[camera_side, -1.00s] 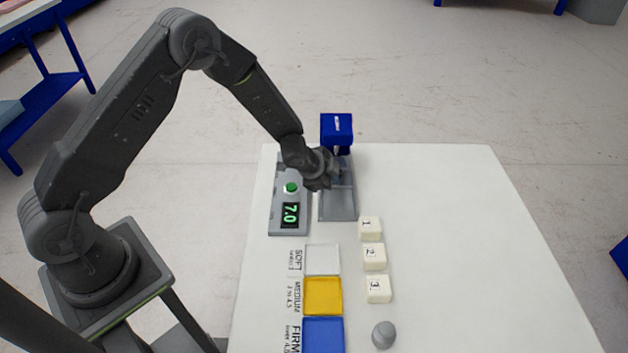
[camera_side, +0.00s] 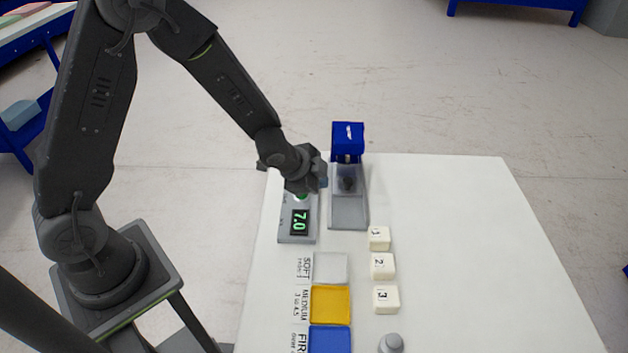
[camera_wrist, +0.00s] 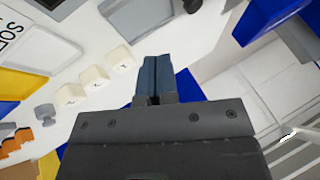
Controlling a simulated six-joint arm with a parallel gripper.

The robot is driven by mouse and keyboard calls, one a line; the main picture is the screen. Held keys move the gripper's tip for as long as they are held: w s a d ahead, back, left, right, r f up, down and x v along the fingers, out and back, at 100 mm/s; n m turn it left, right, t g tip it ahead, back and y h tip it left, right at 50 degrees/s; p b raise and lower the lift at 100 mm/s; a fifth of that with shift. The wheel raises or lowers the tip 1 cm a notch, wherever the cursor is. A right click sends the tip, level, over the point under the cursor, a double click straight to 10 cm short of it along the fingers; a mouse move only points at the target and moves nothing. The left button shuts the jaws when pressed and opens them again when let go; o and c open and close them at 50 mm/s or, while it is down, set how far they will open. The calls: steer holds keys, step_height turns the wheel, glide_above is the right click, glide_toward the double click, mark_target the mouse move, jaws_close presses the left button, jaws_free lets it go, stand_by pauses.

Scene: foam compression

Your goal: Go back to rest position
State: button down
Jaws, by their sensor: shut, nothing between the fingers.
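My gripper (camera_side: 322,183) is shut and empty in the side view. It hangs above the grey control box (camera_side: 299,236), left of the press (camera_side: 348,212) with its blue head (camera_side: 348,138). The box's display shows a green 7.0, and its green button is mostly hidden behind my gripper. In the wrist view the two blue-grey fingers (camera_wrist: 156,78) are together with nothing between them. White foam blocks 1 (camera_side: 379,238), 2 (camera_side: 383,266) and 3 (camera_side: 386,299) stand in a row on the table, apart from my gripper.
The white SOFT tray (camera_side: 332,267), yellow MEDIUM tray (camera_side: 330,304) and blue FIRM tray (camera_side: 329,340) lie left of the blocks. A grey knobbed piece (camera_side: 391,343) stands near the front. The right side of the white table (camera_side: 480,260) is clear.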

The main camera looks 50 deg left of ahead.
steer(key=s+a+r+n+y, duration=0.1)
steer(key=s+r+n, duration=0.25)
steer(key=r, duration=0.45)
steer(key=s+a+r+n+y, duration=0.1)
steer(key=s+a+r+n, duration=0.15)
steer(key=s+r, duration=0.4)
steer(key=s+d+r+n+g+h, duration=0.1)
steer(key=s+r+n, duration=0.3)
steer(key=s+r, duration=0.4)
steer(key=s+d, duration=0.1)
steer(key=s, duration=0.4)
steer(key=shift+s+n+g, duration=0.15)
steer(key=shift+n+g, duration=0.15)
steer(key=shift+g, duration=0.1)
